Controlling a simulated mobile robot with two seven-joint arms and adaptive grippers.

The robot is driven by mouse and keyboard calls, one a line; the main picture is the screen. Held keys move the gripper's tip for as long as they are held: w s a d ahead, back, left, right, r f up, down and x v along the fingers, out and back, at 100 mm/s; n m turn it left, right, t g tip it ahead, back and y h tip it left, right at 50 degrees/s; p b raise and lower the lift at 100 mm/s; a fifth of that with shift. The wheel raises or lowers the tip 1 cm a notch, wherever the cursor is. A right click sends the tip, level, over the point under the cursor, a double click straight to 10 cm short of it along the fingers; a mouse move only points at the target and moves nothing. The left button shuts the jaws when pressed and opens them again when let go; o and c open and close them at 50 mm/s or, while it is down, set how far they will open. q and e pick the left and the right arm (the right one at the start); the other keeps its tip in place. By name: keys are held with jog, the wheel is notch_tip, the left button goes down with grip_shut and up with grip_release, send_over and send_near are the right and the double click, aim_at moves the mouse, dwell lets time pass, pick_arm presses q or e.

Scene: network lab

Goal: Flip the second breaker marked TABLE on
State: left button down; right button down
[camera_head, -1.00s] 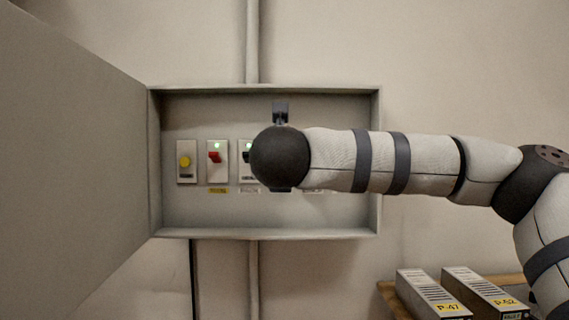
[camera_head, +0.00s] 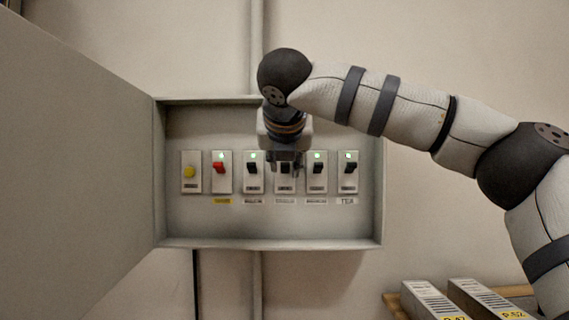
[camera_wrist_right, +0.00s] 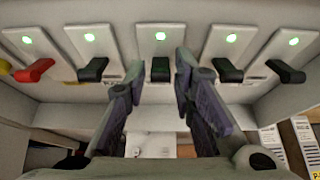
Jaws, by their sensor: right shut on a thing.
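The row of breakers sits in an open grey wall box (camera_head: 275,243). My right gripper (camera_head: 284,165) comes down in front of the middle black lever, fourth device from the left. In the right wrist view, its two fingers (camera_wrist_right: 158,85) stand on either side of that black lever (camera_wrist_right: 160,68), shut on it. The green lamp above it is lit. A red lever (camera_head: 219,168) and a black lever (camera_head: 253,168) are to its left; two black levers (camera_head: 317,168) (camera_head: 349,167) are to its right, all with lit green lamps. The labels are too small to read surely. My left gripper is not in view.
A yellow button (camera_head: 189,172) is at the box's left end. The open box door (camera_head: 75,160) fills the left side. A conduit (camera_head: 257,50) runs up the wall. Grey units (camera_head: 435,300) stand on a wooden surface at lower right.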

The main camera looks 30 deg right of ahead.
jog(key=c, duration=1.3)
grip_release()
jog(key=v, duration=1.2)
jog(key=shift+f, duration=0.1)
